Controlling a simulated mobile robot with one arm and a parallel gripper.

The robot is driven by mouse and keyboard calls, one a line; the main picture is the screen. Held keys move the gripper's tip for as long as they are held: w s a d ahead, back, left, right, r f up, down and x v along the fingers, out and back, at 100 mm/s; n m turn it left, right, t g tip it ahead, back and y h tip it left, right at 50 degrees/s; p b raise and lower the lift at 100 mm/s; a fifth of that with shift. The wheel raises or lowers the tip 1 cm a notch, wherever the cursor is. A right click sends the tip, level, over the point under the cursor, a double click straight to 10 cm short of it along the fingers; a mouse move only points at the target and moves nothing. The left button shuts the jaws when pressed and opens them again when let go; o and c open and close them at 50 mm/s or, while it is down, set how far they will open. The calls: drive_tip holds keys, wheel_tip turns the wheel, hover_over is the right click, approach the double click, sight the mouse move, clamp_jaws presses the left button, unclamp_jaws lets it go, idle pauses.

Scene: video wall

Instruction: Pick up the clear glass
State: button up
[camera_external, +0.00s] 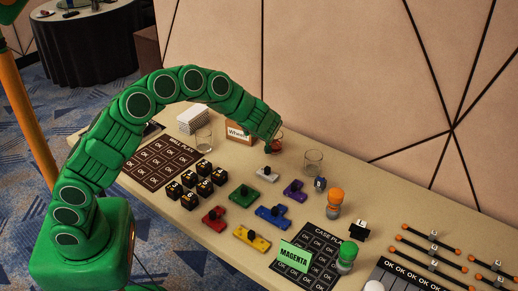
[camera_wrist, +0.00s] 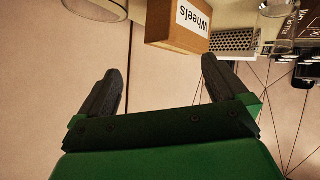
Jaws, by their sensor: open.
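In the external view, one clear glass (camera_external: 203,139) stands left of the Wheels box and another clear glass (camera_external: 313,162) stands to its right. A reddish-tinted glass (camera_external: 277,144) is close to the end of my arm and partly hidden. My gripper (camera_external: 271,145) is beside it, over the back of the table. In the wrist view, my gripper (camera_wrist: 160,66) is open with nothing between its fingers. A glass (camera_wrist: 97,10) is cut off at the top left, beyond the left finger. Another glass (camera_wrist: 277,8) shows at the top right.
The brown Wheels box (camera_external: 238,133) stands near my gripper; it also shows in the wrist view (camera_wrist: 178,27). A white stack (camera_external: 192,119) is farther left. Black cubes (camera_external: 190,200), coloured pieces (camera_external: 243,195) and bottles (camera_external: 335,199) occupy the table (camera_external: 350,185). A panelled wall (camera_external: 340,80) rises behind.

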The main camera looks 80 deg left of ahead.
sight(208, 140)
drive_tip(key=s+a+f+n+g, duration=0.1)
drive_tip(key=s+f+g, duration=0.1)
drive_tip(key=s, duration=0.4)
drive_tip(key=s+f+n+g+h, duration=0.1)
drive_tip(key=s+f+g, duration=0.2)
drive_tip(key=s, duration=0.2)
drive_tip(key=s+a+f+n+g, duration=0.1)
drive_tip(key=s+f+g, duration=0.1)
drive_tip(key=s, duration=0.4)
drive_tip(key=shift+s+a+f+g, duration=0.15)
drive_tip(key=shift+s+a+g, duration=0.2)
drive_tip(key=shift+g, duration=0.25)
drive_tip(key=shift+x, duration=1.05)
drive_tip(key=shift+w+f+x, duration=0.1)
drive_tip(key=shift+f+x, duration=0.1)
drive_tip(key=shift+x, duration=1.15)
drive_tip(key=shift+w+f+x, duration=0.15)
drive_tip(key=shift+f+x, duration=0.05)
drive_tip(key=shift+x, duration=1.2)
drive_tip(key=shift+c, duration=0.3)
drive_tip(key=c, duration=1.1)
drive_tip(key=shift+c, duration=0.2)
drive_tip(key=shift+r+h, duration=0.2)
drive_tip(key=shift+h, duration=0.1)
